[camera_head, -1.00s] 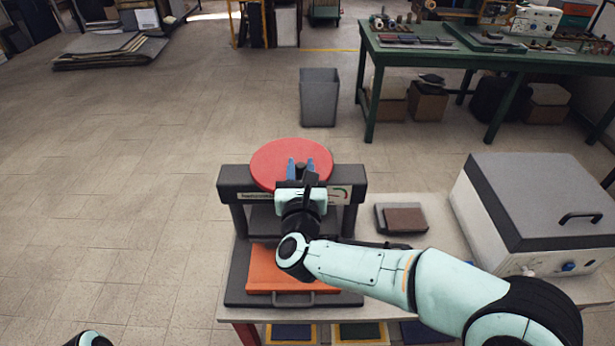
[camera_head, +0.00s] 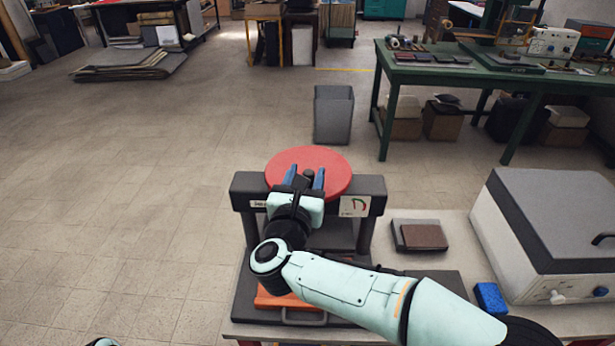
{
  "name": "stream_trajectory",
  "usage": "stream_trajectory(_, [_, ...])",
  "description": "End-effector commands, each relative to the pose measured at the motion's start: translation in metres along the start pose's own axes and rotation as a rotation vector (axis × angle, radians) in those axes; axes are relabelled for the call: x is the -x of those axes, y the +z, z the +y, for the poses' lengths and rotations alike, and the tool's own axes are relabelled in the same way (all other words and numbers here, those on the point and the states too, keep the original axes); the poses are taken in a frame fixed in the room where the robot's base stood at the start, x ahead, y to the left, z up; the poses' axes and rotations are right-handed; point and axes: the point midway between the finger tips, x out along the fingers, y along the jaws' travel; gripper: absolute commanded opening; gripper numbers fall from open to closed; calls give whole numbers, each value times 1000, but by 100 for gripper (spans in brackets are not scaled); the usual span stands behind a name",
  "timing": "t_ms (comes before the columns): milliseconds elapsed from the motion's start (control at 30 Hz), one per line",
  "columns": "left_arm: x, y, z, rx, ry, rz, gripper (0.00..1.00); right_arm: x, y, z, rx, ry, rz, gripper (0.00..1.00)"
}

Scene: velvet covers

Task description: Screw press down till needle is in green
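The screw press (camera_head: 248,186) stands on the near bench with a round red handwheel (camera_head: 331,165) on top. A black knob (camera_head: 308,174) sits on the wheel. My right gripper (camera_head: 305,179) is at the near part of the wheel, its two blue fingers on either side of the knob with a visible gap. A white gauge label (camera_head: 355,206) with a green and red arc is on the right front of the crossbeam; its needle is too small to read. My arm hides much of the press bed and the orange piece (camera_head: 277,299) on it. My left gripper is out of view.
Dark and brown square covers (camera_head: 423,237) lie right of the press. A blue block (camera_head: 490,298) and a large white and grey box machine (camera_head: 545,235) stand farther right. A grey bin (camera_head: 333,115) and a green table (camera_head: 480,68) are behind. The floor at left is clear.

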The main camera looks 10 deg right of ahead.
Motion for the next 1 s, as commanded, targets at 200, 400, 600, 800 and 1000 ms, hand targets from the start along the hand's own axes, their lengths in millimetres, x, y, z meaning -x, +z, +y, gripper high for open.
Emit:
stream_trajectory(200, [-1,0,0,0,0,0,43,3,0,-1,0,-3,0,48])
stream_trajectory(400, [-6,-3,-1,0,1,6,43,34,-1,0,-1,1,0,48])
stream_trajectory(600, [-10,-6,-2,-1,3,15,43,81,-1,0,-1,2,-1,48])
stream_trajectory(800, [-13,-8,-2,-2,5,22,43,117,0,1,0,1,-1,48])
stream_trajectory(1000, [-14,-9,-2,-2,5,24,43,132,0,0,1,0,0,48])
